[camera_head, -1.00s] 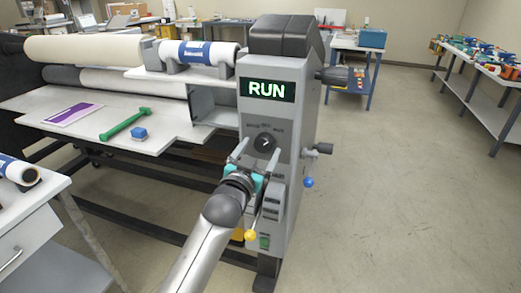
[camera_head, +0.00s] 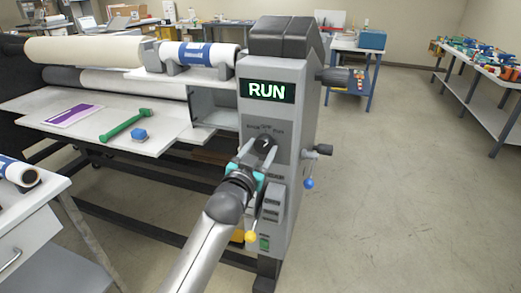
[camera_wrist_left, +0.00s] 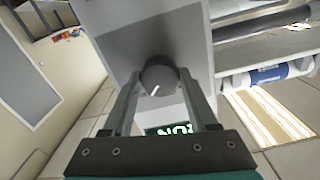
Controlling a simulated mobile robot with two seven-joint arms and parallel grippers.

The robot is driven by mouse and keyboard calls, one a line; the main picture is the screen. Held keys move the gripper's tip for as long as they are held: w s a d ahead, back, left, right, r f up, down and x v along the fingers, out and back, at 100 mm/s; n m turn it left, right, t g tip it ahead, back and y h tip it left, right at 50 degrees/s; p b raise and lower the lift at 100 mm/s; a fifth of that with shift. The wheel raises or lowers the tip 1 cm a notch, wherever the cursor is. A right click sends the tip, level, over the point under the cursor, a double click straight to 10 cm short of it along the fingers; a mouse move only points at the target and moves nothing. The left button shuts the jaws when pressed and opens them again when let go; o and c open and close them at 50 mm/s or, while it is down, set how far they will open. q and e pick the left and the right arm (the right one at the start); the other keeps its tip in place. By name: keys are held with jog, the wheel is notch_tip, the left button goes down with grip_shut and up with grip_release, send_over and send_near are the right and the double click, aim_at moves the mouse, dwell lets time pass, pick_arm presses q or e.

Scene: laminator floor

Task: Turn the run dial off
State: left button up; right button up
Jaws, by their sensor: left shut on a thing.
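The run dial (camera_head: 266,141) is a dark round knob on the grey machine's front panel, below the display. The display (camera_head: 267,90) reads RUN in lit letters. My left gripper (camera_head: 254,147) reaches up to the dial from below, its fingers on either side of the knob. In the left wrist view, the dial (camera_wrist_left: 158,76) sits between the fingertips of my left gripper (camera_wrist_left: 160,80), and its white pointer line shows. The gripper is shut on the dial. Labels are printed above the dial, too small to read surely. My right gripper is not in view.
The floor at right is clear.

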pick_arm(q)
jog(key=c, duration=0.4)
jog(key=n+p, duration=0.2)
jog(key=n, duration=0.2)
jog(key=shift+p, duration=0.35)
jog(key=shift+n+p, duration=0.8)
jog(key=shift+n, duration=1.5)
jog(key=o, duration=1.4)
